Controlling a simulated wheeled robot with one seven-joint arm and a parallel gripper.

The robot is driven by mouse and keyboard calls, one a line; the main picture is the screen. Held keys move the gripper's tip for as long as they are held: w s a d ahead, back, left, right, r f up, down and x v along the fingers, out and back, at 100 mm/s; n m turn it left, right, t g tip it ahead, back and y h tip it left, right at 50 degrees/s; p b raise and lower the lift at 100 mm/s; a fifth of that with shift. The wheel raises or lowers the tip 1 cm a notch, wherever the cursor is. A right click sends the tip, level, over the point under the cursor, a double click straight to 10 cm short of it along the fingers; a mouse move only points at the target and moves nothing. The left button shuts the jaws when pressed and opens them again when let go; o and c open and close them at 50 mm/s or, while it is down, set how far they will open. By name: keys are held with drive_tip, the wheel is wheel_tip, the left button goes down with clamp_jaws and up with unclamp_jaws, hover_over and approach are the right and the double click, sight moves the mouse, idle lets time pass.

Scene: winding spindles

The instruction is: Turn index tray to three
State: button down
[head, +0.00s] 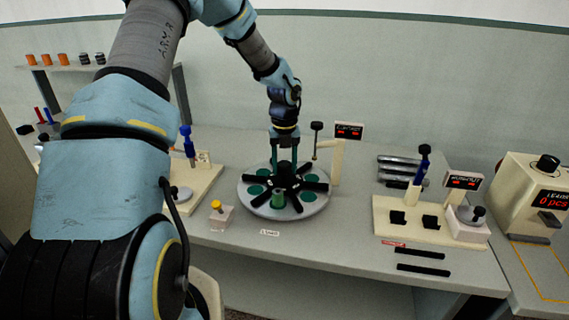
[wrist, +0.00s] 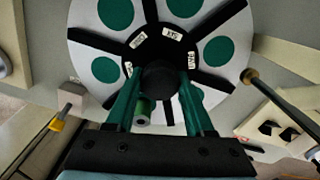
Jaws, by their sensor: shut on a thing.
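The index tray (head: 303,207) is a round pale disc with green round pads, divided by black spokes around a black hub. It also shows in the wrist view (wrist: 85,17), where small white labels sit on the hub; I cannot read them surely. My gripper (head: 284,164) points down over the tray's middle. In the wrist view its green fingers (wrist: 160,76) are shut on the black centre knob (wrist: 160,84), one on each side. A green spool (head: 279,198) stands on the tray's near side; it shows beside the left finger in the wrist view (wrist: 143,112).
A small block with a yellow button (head: 216,206) stands left of the tray. A cream post with a black-topped rod (head: 317,130) and a red display (head: 348,131) rise close behind right. A cream fixture board (head: 407,231) stands farther right. The bench front is mostly clear.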

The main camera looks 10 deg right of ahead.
idle(0.5)
drive_tip(key=shift+c, duration=1.4)
unclamp_jaws()
drive_tip(key=shift+r, duration=0.1)
wheel_tip(320, 180, up, 11)
drive_tip(key=b, duration=0.2)
drive_tip(key=shift+f+b, duration=0.2)
drive_tip(key=shift+b, duration=0.15)
